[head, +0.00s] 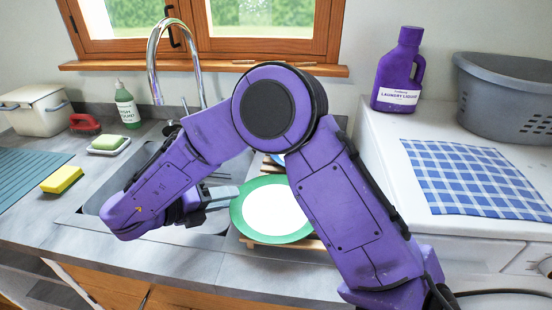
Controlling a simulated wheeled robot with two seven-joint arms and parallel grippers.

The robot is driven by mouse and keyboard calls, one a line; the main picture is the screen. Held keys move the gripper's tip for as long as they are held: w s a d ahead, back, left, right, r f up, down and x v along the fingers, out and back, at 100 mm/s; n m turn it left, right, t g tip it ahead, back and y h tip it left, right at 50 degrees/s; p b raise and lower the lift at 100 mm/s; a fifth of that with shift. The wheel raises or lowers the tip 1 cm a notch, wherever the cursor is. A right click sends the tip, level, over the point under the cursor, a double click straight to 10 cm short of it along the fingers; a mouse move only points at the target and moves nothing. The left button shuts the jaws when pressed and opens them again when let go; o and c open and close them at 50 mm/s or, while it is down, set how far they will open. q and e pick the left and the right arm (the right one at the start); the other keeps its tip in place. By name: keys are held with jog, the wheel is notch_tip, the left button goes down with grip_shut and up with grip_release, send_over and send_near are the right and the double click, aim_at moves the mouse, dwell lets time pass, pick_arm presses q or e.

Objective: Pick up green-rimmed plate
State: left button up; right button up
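The green-rimmed plate (270,212) has a white centre and a broad green rim. It rests on a wooden rack (257,243) right of the sink, with its right side partly behind my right arm. My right gripper (232,194) points right from the sink side, its grey fingers at the plate's left rim. I cannot tell whether the fingers touch the rim or are closed around it. My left gripper is not in view.
The sink (95,203) and its tall faucet (152,55) lie left of the plate. A yellow sponge (62,179), a soap bottle (127,106) and a green soap bar (107,142) stand further left. A purple laundry bottle (398,75), grey basket (510,98) and checkered cloth (477,178) occupy the right.

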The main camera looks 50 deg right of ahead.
jog(key=shift+x, duration=0.9)
grip_shut()
